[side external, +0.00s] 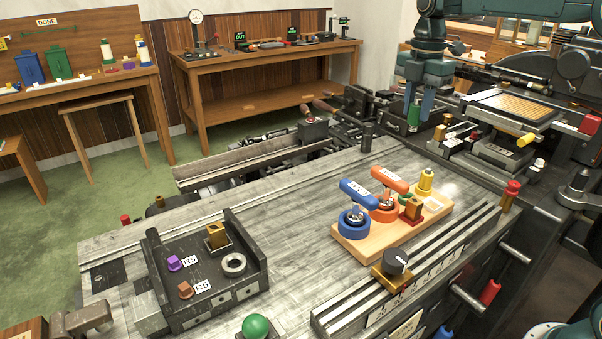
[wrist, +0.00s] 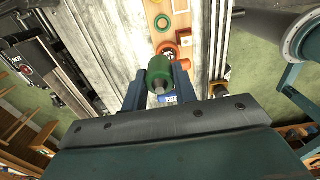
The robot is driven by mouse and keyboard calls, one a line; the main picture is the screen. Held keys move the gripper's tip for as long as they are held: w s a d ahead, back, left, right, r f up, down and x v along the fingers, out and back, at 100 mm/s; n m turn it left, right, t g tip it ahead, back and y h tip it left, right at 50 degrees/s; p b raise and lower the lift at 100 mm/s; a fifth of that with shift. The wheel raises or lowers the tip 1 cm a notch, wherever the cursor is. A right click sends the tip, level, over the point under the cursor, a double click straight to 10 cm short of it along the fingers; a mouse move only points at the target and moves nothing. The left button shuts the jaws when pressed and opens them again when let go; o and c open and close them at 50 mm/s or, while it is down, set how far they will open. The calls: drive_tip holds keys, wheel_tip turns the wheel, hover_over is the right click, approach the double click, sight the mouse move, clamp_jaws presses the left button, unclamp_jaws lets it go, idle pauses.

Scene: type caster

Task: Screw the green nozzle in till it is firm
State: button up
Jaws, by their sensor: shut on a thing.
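The green nozzle (wrist: 159,70) is a short green cylinder with a metal tip, held between the two fingers of my gripper (wrist: 159,90) in the wrist view. In the side view my gripper (side external: 414,118) hangs at the upper right with the green nozzle (side external: 413,116) between its fingers. It is in the air, apart from the wooden board (side external: 357,252) on the bench. A green ring (wrist: 163,22) shows on the board beyond the nozzle in the wrist view.
A black tray (side external: 205,285) with small coloured parts stands at left front. A machine with a ridged plate (side external: 512,107) stands at right.

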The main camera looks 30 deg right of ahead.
drive_tip(key=w+a+f+n, duration=0.2)
drive_tip(key=w+a, duration=0.2)
drive_tip(key=a, duration=0.7)
drive_tip(key=s+a+f+n, duration=0.1)
drive_tip(key=a+f+n, duration=0.1)
drive_tip(key=a, duration=1.4)
drive_tip(key=s+a+f+n, duration=0.1)
drive_tip(key=a+f, duration=0.3)
drive_tip(key=a, duration=1.2)
drive_tip(key=shift+s+a+n, duration=0.4)
drive_tip(key=shift+s, duration=0.15)
drive_tip(key=shift+f, duration=0.15)
drive_tip(key=shift+f, duration=2.75)
drive_tip(key=shift+f, duration=1.15)
drive_tip(key=o, duration=1)
drive_tip(key=shift+o, duration=0.2)
